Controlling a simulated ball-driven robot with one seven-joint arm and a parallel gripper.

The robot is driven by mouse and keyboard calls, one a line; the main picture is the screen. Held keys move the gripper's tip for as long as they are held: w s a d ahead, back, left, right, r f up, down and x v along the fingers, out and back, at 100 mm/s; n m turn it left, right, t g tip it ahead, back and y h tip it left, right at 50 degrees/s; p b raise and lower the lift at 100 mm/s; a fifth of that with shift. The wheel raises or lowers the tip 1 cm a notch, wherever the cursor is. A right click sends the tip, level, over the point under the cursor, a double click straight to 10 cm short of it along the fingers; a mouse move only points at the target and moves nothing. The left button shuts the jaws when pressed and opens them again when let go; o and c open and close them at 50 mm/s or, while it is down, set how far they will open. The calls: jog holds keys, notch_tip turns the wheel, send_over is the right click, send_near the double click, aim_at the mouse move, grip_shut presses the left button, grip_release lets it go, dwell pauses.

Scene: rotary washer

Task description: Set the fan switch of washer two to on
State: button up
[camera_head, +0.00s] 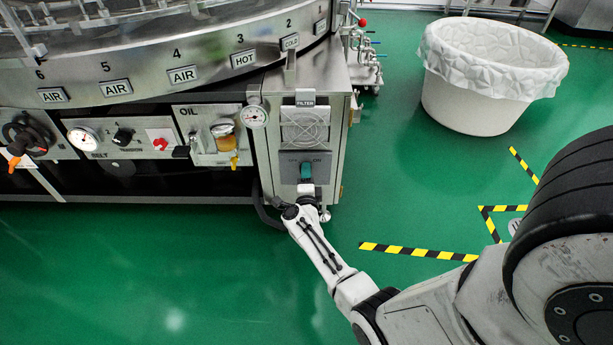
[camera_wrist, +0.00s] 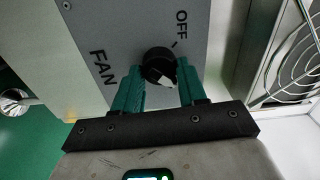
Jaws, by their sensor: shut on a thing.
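The fan switch is a round black knob (camera_wrist: 157,56) with a white mark, on a grey panel (camera_wrist: 105,22) lettered FAN and OFF in the wrist view. The white part of the knob shows on its side toward my gripper. My gripper (camera_wrist: 159,72) has green fingers, one on each side of the knob, shut on it. In the head view my gripper (camera_head: 306,172) is at the grey switch panel (camera_head: 322,160) low on the steel cabinet's front, below the fan grille. There it hides the knob.
The round fan grille (camera_head: 305,127) is above the switch panel. The machine's OIL panel (camera_head: 190,122), a gauge (camera_head: 255,117) and other controls are to the left. A white lined bin (camera_head: 470,105) stands at right. Green floor is open in front.

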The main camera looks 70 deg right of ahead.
jog(key=shift+f+m, duration=0.1)
jog(key=shift+m, duration=0.4)
jog(key=o, duration=1)
jog(key=shift+a, duration=0.1)
jog(key=shift+p+v, duration=2.25)
jog(key=shift+v, duration=3.15)
